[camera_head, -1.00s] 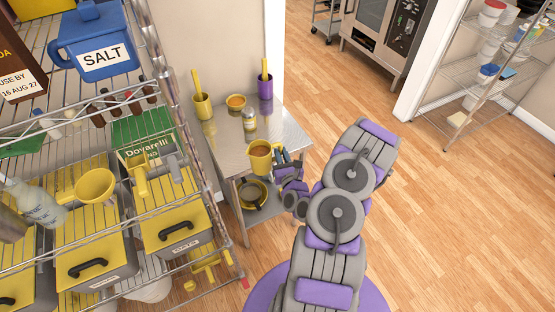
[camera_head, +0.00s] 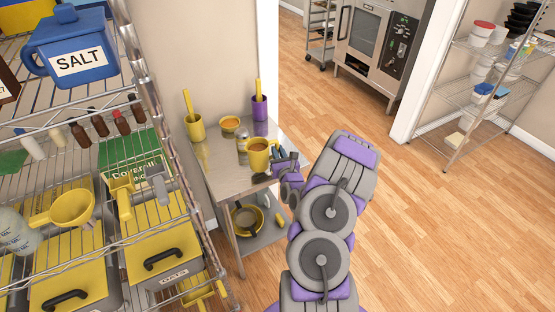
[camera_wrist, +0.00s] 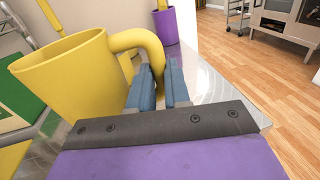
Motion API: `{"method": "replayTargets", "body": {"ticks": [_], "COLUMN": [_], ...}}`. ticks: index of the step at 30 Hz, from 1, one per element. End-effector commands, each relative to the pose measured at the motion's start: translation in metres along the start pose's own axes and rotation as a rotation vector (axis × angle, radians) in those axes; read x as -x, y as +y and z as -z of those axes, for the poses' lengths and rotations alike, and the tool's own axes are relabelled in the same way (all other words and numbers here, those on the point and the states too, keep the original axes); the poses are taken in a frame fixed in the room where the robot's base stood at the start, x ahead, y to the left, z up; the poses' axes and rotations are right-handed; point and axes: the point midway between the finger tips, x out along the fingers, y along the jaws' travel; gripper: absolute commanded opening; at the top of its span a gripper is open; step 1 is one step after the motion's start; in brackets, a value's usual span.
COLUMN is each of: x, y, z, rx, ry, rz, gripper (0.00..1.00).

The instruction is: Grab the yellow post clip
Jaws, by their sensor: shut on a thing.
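My gripper (camera_wrist: 159,88) has its blue fingers closed around the handle of a yellow mug (camera_wrist: 65,85). The mug is upright, with its body to the left of the fingers in the wrist view. In the head view the mug (camera_head: 258,155) is at the right side of the steel table, and my gripper (camera_head: 278,163) is at its right. I cannot tell whether the mug touches the table top. I cannot make out a yellow post clip for certain; several yellow things hang or lie on the wire shelf at the left.
The steel table (camera_head: 222,172) bears a yellow cup (camera_head: 194,128), a bowl (camera_head: 229,124), a jar (camera_head: 242,150) and a purple cup (camera_head: 259,107). The wire rack with the blue salt canister (camera_head: 72,45) stands close at left. The wooden floor (camera_head: 440,220) at right is clear.

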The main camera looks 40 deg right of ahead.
Motion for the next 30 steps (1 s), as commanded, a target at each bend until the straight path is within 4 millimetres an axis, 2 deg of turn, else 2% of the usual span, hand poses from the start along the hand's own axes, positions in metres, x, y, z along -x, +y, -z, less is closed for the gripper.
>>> {"method": "replayTargets", "body": {"ticks": [6, 15, 26, 27, 30], "x": [-0.008, -0.007, -0.007, -0.007, -0.007], "y": [-0.001, -0.002, -0.003, -0.003, -0.003], "z": [-0.001, 0.035, 0.036, 0.036, 0.035], "rx": [0.003, 0.001, 0.000, 0.000, 0.000], "ry": [-0.005, 0.001, -0.002, -0.002, -0.002], "rz": [0.000, 0.000, 0.001, 0.001, 0.001], "gripper": [0.00, 0.00, 0.00, 0.21, 0.30]}}
